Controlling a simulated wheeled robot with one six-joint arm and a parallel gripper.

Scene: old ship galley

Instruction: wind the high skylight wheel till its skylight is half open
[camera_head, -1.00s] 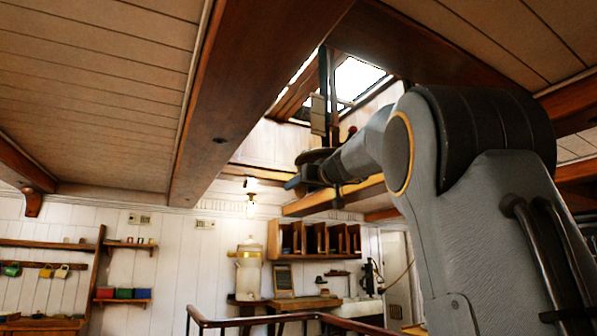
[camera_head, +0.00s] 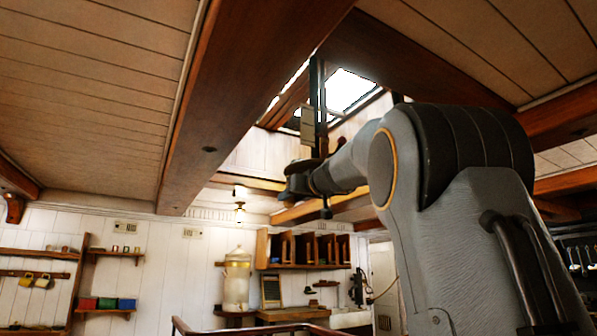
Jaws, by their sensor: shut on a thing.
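The skylight (camera_head: 350,90) shows as a bright opening in the ceiling well, with a dark frame; how far it stands open I cannot tell. A dark upright rod (camera_head: 318,95) hangs down from it. The skylight wheel (camera_head: 304,165) is a dark, thin rim low on the rod, seen nearly edge-on. My gripper (camera_head: 296,183) is at the near left side of the wheel, just under its rim, and is shut on it. The fingers are small and dark, so the exact grip is hidden. My arm covers part of the wheel's right side.
A pale plate (camera_head: 308,125) hangs beside the rod. A heavy wooden beam (camera_head: 235,95) runs along the ceiling left of the well. A wooden rail (camera_head: 215,331) stands low in front. Shelves and a water urn (camera_head: 237,280) are at the far wall.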

